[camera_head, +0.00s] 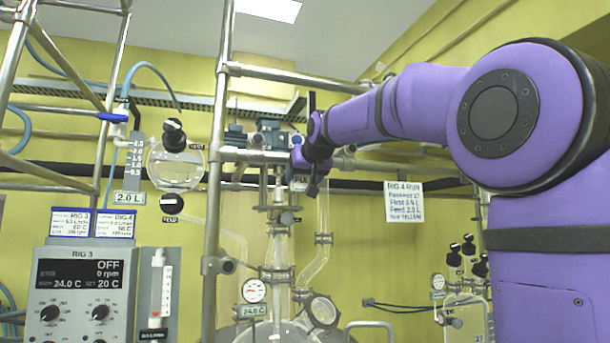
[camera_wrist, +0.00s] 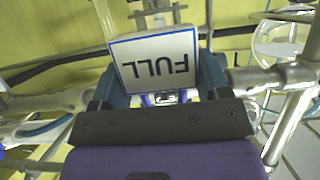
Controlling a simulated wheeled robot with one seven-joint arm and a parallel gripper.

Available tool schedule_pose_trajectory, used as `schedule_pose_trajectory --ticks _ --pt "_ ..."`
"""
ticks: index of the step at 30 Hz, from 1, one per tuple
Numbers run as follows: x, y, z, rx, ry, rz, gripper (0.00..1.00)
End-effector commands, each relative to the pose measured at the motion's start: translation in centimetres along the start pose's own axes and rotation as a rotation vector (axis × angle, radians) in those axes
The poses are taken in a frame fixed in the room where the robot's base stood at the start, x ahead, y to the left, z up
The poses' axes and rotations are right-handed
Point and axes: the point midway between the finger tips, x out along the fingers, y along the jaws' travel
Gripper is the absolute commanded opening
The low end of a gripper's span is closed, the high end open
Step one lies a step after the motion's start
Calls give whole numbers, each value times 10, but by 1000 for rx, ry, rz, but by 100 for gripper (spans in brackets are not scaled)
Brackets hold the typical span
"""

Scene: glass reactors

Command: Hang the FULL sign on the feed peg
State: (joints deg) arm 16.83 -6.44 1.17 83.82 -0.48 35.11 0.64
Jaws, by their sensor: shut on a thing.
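The FULL sign (camera_wrist: 158,62) is a white plate with a blue border, and its lettering appears upside down in the wrist view. My gripper (camera_wrist: 160,88) is shut on it, with a dark finger on each side. In the head view the sign (camera_head: 299,182) shows small below my gripper (camera_head: 312,172), in front of the reactor's upper pipework. A black knob with a FEED label (camera_head: 172,204) is at the left, below a round glass vessel (camera_head: 176,165). I cannot make out the feed peg for certain.
A metal frame post (camera_head: 212,200) and crossbars stand left of my gripper. Glass reactor pipework (camera_head: 278,220) is below it. A paper notice (camera_head: 404,202) is on the yellow wall. The RIG 3 control box (camera_head: 82,295) is at the lower left.

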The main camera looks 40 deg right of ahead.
Motion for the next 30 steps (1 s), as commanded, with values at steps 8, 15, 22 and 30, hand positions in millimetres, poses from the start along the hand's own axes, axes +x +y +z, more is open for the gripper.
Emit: schedule_pose_trajectory --ticks 8,15,22,30 --pt "12 0 -4 0 0 0 46" --pt "21 0 -8 0 0 0 46" --pt "27 0 -9 0 0 0 46" --pt "28 0 -10 0 1 0 46"
